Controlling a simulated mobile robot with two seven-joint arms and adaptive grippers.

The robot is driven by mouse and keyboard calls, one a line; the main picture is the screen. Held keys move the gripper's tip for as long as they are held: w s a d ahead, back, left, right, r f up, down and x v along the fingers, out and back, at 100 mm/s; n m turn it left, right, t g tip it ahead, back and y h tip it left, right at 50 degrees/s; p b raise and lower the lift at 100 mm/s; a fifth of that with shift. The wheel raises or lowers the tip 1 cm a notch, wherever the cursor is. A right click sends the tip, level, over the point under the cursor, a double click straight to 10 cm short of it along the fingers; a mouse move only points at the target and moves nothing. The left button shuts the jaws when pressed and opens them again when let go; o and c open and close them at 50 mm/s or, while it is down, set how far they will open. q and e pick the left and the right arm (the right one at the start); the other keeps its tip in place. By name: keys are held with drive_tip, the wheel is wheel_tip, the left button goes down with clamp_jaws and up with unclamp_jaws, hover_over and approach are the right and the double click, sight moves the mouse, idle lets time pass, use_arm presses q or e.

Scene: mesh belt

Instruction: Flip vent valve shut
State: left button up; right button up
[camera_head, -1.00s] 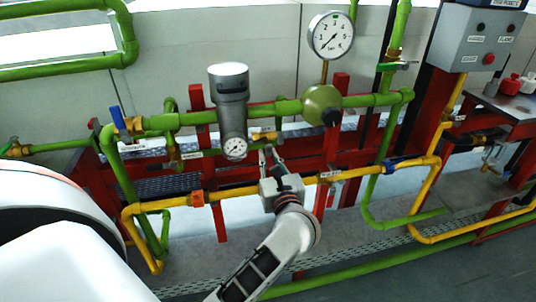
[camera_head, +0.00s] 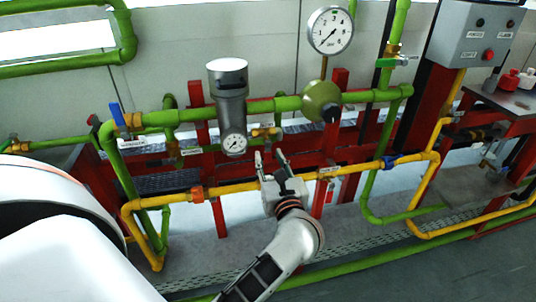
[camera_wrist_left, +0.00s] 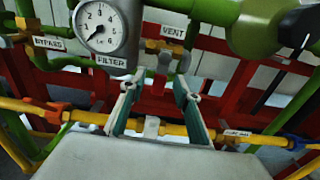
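The vent valve is a small brass fitting (camera_head: 265,133) under the green pipe, right of the grey filter. In the left wrist view, the brass vent valve (camera_wrist_left: 165,47) sits just below a white VENT label (camera_wrist_left: 174,31). Its handle position is hard to tell. My left gripper (camera_head: 270,156) is open and empty, its fingers pointing up just below the valve, with a gap between. The wrist view shows both fingers (camera_wrist_left: 159,82) apart, with the valve beyond the gap and the yellow pipe behind them. My right gripper is not in view.
A grey filter (camera_head: 229,90) with a round gauge (camera_head: 234,143) stands left of the valve. A green regulator (camera_head: 321,101) is at right. A yellow pipe (camera_head: 235,187) runs behind the gripper. Red frame posts (camera_head: 325,190) stand close by. A blue-handled valve (camera_head: 118,116) is at far left.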

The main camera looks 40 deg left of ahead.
use_arm(q)
drive_tip(key=shift+v, duration=2.45)
